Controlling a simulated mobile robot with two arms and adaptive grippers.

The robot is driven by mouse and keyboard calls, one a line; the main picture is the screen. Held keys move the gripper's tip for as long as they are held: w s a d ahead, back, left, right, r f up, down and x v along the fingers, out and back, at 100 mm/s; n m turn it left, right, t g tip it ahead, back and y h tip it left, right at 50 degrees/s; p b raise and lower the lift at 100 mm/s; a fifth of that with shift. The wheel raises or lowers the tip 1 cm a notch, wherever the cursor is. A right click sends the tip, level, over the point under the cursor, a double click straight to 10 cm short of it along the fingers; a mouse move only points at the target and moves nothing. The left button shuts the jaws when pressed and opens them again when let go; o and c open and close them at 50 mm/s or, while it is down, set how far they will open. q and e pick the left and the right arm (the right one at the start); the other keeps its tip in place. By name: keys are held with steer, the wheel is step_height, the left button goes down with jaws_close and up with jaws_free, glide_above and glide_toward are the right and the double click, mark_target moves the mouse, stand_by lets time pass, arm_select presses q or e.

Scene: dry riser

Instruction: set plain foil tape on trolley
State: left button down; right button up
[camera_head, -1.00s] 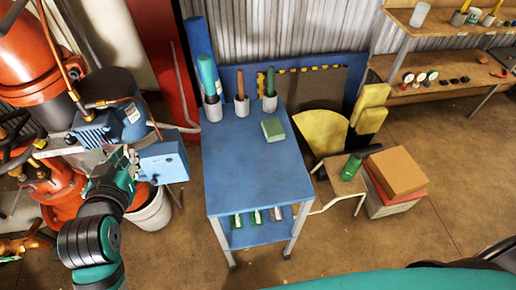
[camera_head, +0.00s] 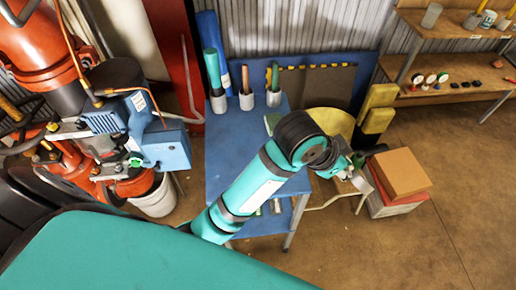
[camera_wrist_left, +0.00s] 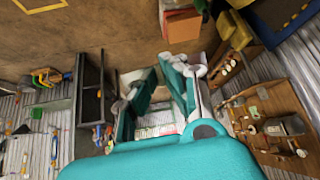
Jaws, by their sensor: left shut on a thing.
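The trolley (camera_head: 232,150) is a blue two-level table on wheels, left of centre in the head view. My left arm crosses over it from the lower left and hides much of its right half. My left gripper (camera_head: 355,178) is beyond the trolley's right edge, over the small stool. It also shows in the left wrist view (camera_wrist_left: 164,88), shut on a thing. A pale silvery patch between the fingers fits the foil tape (camera_wrist_left: 158,130), but its shape is unclear. My right gripper is not in view.
Several holders with tools, such as a grey cup (camera_head: 273,98), stand along the trolley's back edge. A compressor with a blue box (camera_head: 165,148) stands left. The trolley's left-centre top is clear.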

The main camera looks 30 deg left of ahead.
arm_select(q)
steer(key=s+d+f+m+g+y+p, duration=0.1)
steer(key=s+d+f+m+g+y, duration=0.1)
steer(key=s+f+m+g+y, duration=0.5)
steer(key=a+f+m+t+y+p, duration=0.1)
steer(key=a+f+m, duration=0.15)
steer(key=a, duration=0.35)
steer(key=a+f+m+t+y, duration=0.1)
steer(key=a+f+m+y, duration=0.1)
steer(key=a+f, duration=0.3)
steer(key=shift+h, duration=0.3)
steer(key=w+a, duration=0.2)
steer(key=w, duration=0.2)
steer(key=w+a, duration=0.1)
steer(key=w, duration=0.4)
steer(key=w+a, duration=0.2)
steer(key=w, duration=0.2)
steer(key=shift+w+a+r, duration=0.2)
steer(key=shift+w+a, duration=0.1)
step_height(320, 180, down, 3)
steer(key=shift+w+f+p, duration=0.1)
steer(key=shift+w+p, duration=0.05)
steer(key=shift+p, duration=0.2)
steer(key=shift+f, duration=0.25)
steer(key=c, duration=1.4)
jaws_free()
steer(key=shift+c, duration=0.2)
steer(key=shift+r, duration=0.1)
